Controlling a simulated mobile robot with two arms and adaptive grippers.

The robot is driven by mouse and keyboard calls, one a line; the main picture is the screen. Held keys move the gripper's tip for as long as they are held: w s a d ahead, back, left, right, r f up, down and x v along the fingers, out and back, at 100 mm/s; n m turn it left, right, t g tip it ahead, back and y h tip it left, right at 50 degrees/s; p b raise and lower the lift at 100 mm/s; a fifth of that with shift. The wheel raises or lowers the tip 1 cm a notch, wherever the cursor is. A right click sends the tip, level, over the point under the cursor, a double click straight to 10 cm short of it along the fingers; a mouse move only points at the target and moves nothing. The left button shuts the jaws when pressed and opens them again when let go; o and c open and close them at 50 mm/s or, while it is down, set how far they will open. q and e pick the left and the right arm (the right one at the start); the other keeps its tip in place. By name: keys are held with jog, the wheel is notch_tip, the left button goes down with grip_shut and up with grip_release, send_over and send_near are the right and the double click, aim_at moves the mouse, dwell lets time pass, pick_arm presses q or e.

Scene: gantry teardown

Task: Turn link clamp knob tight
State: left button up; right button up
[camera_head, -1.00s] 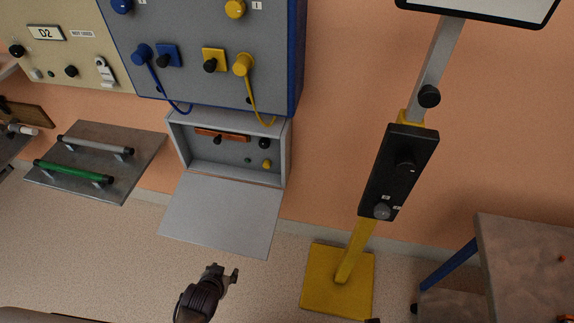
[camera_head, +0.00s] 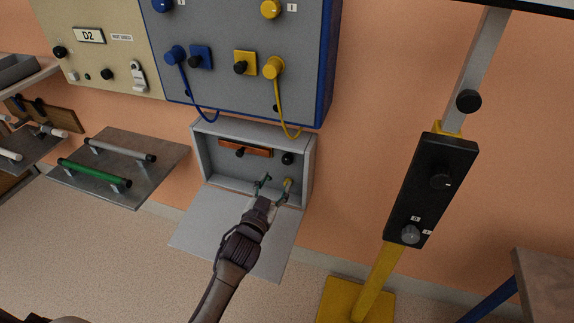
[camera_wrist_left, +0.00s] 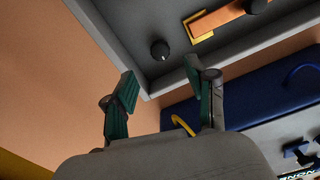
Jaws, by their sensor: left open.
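A grey box (camera_head: 196,150) on the wall stands open. Inside it an orange link bar (camera_head: 258,151) carries a black knob (camera_head: 240,152), which also shows at the top edge of the left wrist view (camera_wrist_left: 257,5). A second black knob (camera_head: 288,158) sits right of the bar, and it shows in the left wrist view (camera_wrist_left: 160,50) beyond the fingertips. I cannot tell for sure which knob is the link clamp knob. My left gripper (camera_head: 274,187) is open and empty at the box's lower right, below both knobs in the head view. My right gripper is not in view.
The lowered grey lid (camera_head: 275,246) lies below my arm. A blue-framed panel (camera_head: 225,90) with hanging blue and yellow cables is above. A black box on a yellow stand (camera_head: 430,190) is at the right.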

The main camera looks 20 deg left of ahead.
aim_at(286, 162)
pick_arm(q)
jog(key=w+b, duration=0.1)
jog(key=w, duration=0.7)
jog(key=shift+d+f, duration=0.1)
jog(key=shift+d, duration=0.05)
jog(key=shift+w+b, duration=0.3)
jog(key=shift+w, duration=0.3)
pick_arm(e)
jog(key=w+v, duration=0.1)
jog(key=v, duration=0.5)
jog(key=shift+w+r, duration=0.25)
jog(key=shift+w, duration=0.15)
pick_arm(q)
grip_shut()
